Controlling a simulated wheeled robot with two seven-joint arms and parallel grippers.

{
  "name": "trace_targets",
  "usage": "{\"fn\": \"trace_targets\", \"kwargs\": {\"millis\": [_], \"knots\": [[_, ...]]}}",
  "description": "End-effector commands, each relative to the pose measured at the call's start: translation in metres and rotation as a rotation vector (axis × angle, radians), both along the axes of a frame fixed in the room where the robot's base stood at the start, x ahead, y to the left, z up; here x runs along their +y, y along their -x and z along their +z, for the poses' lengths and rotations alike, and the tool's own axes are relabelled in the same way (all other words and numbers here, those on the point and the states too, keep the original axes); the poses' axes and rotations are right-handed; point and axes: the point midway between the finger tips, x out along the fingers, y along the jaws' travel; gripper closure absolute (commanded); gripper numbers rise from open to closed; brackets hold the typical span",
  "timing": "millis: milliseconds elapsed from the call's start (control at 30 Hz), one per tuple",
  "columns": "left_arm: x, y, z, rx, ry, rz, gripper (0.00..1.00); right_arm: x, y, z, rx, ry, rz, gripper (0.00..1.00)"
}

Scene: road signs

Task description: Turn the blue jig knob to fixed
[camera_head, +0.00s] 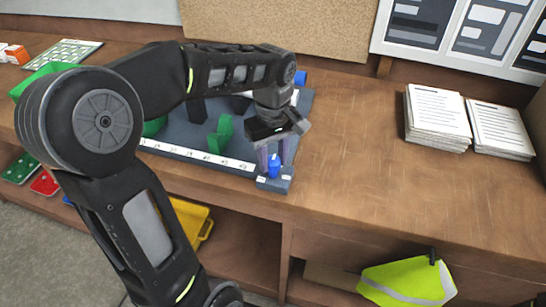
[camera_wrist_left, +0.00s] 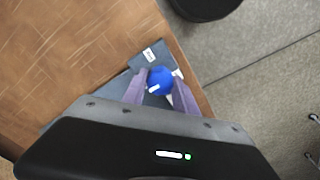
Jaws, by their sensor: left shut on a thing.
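The blue jig knob (camera_head: 274,166) sits on a small dark block at the front right corner of the dark grey jig base (camera_head: 303,103). It also shows in the left wrist view (camera_wrist_left: 160,78), with a short white mark on its top and small white labels on the block beside it. My left gripper (camera_head: 275,158) reaches down from above, its two purple fingers on either side of the knob. In the left wrist view the fingers (camera_wrist_left: 158,86) are shut on the knob. The label text is too small to read. My right gripper is in neither view.
Green parts (camera_head: 221,134) stand on the jig behind a white numbered strip (camera_head: 196,154). Paper stacks (camera_head: 437,115) lie at the right back of the wooden bench (camera_head: 360,150). The bench right of the jig is clear. A yellow vest (camera_head: 409,283) hangs at the front.

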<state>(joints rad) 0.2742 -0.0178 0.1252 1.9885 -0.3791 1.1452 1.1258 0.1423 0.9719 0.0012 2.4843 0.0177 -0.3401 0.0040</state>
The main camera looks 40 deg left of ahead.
Motion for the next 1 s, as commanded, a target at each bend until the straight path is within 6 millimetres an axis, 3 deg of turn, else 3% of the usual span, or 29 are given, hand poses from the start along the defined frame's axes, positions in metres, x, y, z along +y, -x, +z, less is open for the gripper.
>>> {"fn": "trace_targets", "kwargs": {"millis": [100, 567, 1000], "knots": [[0.0, -0.0001, 0.0002, 0.0, 0.0, 0.0, 1.0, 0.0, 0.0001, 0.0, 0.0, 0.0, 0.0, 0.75], [0.0, -0.0002, -0.0001, -0.001, 0.0, -0.049, 1.0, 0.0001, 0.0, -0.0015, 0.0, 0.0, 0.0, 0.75], [-0.0001, -0.0003, -0.0007, -0.001, 0.0, -0.337, 1.0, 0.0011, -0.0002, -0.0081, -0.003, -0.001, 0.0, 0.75]]}}
